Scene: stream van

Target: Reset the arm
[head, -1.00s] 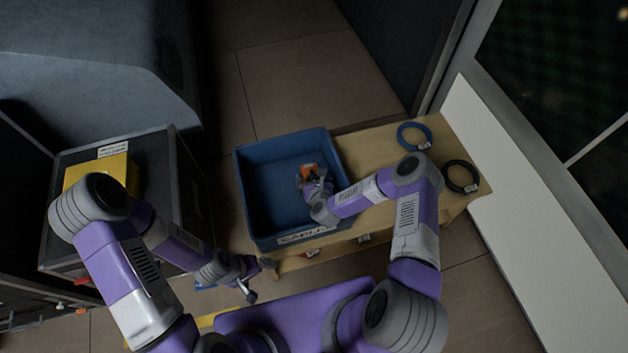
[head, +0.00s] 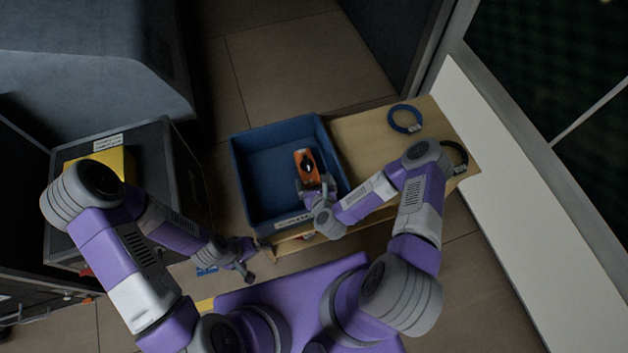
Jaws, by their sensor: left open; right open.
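My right gripper (head: 314,187) is open at the near right side of the blue bin (head: 240,180), over its near rim. An orange item with a dark centre (head: 305,164) lies in the bin just beyond the fingertips. It looks apart from the gripper, though the fingers cover its near end. My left gripper (head: 250,261) is open and empty, low in front of the bin's near left corner, with the floor beneath it.
The bin stands on a wooden bench (head: 365,130). A blue cable ring (head: 405,119) lies at the bench's back right, and a black ring (head: 457,154) is partly behind my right arm. A dark case (head: 150,150) with a yellow box (head: 110,160) stands at left.

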